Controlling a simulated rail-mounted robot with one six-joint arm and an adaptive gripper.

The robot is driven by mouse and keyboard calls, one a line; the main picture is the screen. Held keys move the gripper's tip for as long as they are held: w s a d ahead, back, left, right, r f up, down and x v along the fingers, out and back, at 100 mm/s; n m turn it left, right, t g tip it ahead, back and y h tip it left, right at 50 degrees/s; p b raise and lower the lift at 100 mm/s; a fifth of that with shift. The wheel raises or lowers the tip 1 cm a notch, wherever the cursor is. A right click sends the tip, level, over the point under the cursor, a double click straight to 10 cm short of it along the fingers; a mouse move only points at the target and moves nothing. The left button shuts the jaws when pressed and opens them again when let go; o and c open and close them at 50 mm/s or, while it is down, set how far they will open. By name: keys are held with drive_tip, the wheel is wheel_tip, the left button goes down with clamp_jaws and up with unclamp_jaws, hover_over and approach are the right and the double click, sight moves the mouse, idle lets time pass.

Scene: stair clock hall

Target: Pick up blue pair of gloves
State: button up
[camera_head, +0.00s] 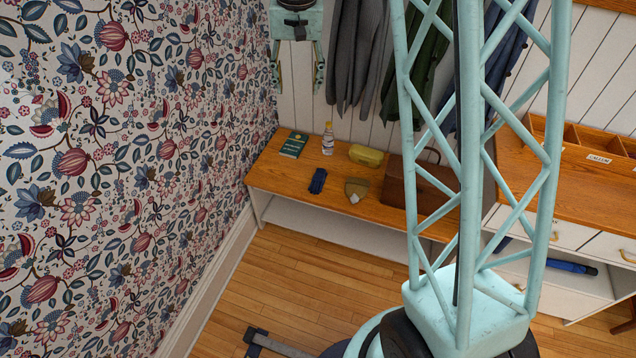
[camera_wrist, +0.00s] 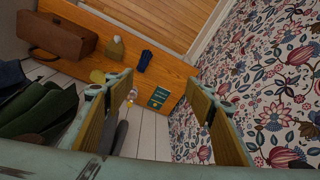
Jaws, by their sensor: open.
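The blue pair of gloves (camera_head: 318,181) lies flat on the wooden bench (camera_head: 285,184), near its front edge. The gloves also show in the wrist view (camera_wrist: 145,61), between the bench's front edge and a green book. My gripper (camera_head: 299,84) is open and empty. It hangs high in front of the panelled wall, above the back of the bench and well away from the gloves. In the wrist view its two fingers (camera_wrist: 160,90) are spread wide, with the bench seen beyond them.
On the bench are a green book (camera_head: 293,145), a bottle (camera_head: 328,139), a yellow case (camera_head: 366,155), an olive-brown object (camera_head: 357,188) and a brown bag (camera_wrist: 58,38). Coats (camera_head: 357,50) hang behind. A patterned wall (camera_head: 130,170) stands at the left.

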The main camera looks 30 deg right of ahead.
drive_tip(key=w+d+f+m, duration=0.1)
drive_tip(key=w+d+f, duration=0.15)
drive_tip(key=f, duration=0.25)
drive_tip(key=w+d+f, duration=0.1)
drive_tip(key=w+f, duration=0.2)
drive_tip(key=f, duration=0.3)
drive_tip(key=m+g, duration=0.2)
drive_tip(key=m, duration=0.1)
hover_over(318, 179)
wheel_tip(318, 179, down, 34)
drive_tip(key=shift+s+f, duration=0.1)
drive_tip(key=shift+f, duration=0.25)
drive_tip(key=shift+f+b, duration=0.6)
drive_tip(key=shift+f, duration=3.7)
drive_tip(key=shift+f, duration=0.1)
drive_tip(key=shift+f+b, duration=0.45)
drive_tip(key=shift+f, duration=2.05)
